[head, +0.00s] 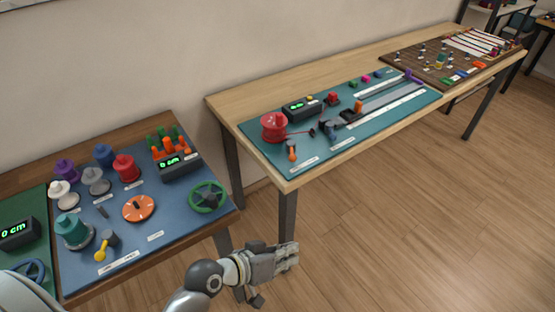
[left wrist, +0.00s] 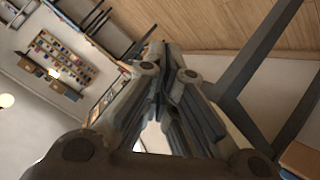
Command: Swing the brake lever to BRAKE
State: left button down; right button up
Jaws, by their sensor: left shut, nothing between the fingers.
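Two small levers show in the head view, and the labels are too small to read, so I cannot tell which is the brake lever. One lever with an orange handle (head: 291,152) stands at the near edge of the teal board, below a red spool (head: 273,126). One lever with a yellow handle (head: 102,248) stands on the blue board at the left. My left gripper (head: 291,255) is shut and empty, in front of the wooden table and below its top, apart from both levers. Its closed fingers (left wrist: 170,68) fill the middle of the left wrist view.
The teal board (head: 347,138) also holds a display (head: 301,109) and a long slide track. The blue board (head: 160,213) carries several coloured spools, an orange dial (head: 138,208) and a green handwheel (head: 207,196). Dark table legs (head: 287,215) stand near my gripper. Open floor lies right.

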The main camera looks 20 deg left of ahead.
aim_at(292, 152)
pick_arm(q)
jog(key=w+r+n+t+h, duration=0.1)
jog(key=w+r+n+t, duration=0.25)
jog(key=w+r, duration=0.25)
jog(key=w+a+f+n+t+y, duration=0.1)
jog(key=w+a+n+t+y, duration=0.1)
jog(key=w+a+n+y, duration=0.4)
jog(key=w+a+f+n+t+y, duration=0.1)
jog(key=w+a+n+t+y, duration=0.25)
jog(key=a+n, duration=0.45)
jog(key=shift+g, duration=0.4)
jog(key=w+b, duration=0.1)
jog(key=w, duration=0.2)
jog(key=w+d+f, duration=0.1)
jog(key=w, duration=0.3)
jog(key=w+d+b, duration=0.1)
jog(key=w, duration=0.2)
jog(key=shift+w+f+b, duration=0.2)
jog(key=shift+w+b, duration=0.15)
jog(key=shift+w, duration=0.05)
jog(key=shift+w+d+y, duration=0.1)
jog(key=shift+d+y, duration=0.15)
jog(key=shift+d, duration=0.15)
